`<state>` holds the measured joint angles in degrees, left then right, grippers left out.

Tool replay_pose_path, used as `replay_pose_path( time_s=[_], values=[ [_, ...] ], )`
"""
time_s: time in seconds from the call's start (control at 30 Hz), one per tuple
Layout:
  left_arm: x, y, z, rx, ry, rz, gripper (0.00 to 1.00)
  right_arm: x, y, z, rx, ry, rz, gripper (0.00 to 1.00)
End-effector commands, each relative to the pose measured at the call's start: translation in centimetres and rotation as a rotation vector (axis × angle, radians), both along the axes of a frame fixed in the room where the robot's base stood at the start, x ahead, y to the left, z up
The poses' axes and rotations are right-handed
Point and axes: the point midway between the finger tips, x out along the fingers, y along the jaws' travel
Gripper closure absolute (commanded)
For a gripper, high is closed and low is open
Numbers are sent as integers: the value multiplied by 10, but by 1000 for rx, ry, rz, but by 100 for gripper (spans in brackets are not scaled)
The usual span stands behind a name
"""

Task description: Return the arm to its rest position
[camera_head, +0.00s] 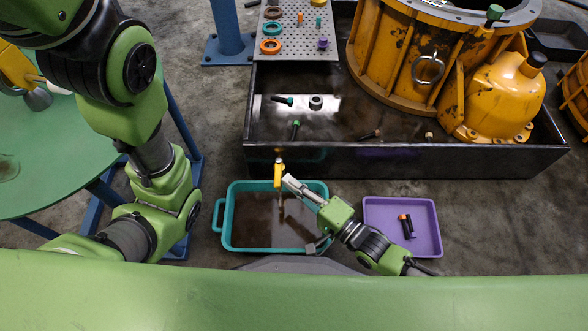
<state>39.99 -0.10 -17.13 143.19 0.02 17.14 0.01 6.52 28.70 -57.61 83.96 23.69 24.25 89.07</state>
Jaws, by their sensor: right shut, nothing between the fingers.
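My right arm reaches in from the lower right, and its right gripper (289,180) is shut and empty. Its tip is over the teal tray (226,238), close beside a yellow fitting (279,174) at the front of the large black tray. I cannot tell whether the tip touches the fitting. My left arm fills the upper left, bent downward past the green table. No left gripper fingers show.
The black tray (400,160) holds a large yellow housing (400,70) and several loose bolts. A purple tray (430,244) with dark bolts lies right of my right arm. A perforated board (285,45) with rings stands behind. A green round table (60,160) is left.

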Motion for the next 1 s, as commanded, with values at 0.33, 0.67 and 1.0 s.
replay_pose_path(
  time_s=[0.33,0.67,1.0],
  values=[
    [-1,0,1,1,-3,0,100,-1,4,72,25,-16,4,100],
    [-1,0,0,2,-4,0,100,1,0,93,19,-12,-2,100],
    [25,1,6,-1,66,-2,100,0,8,181,44,-234,-40,100]
  ],
)
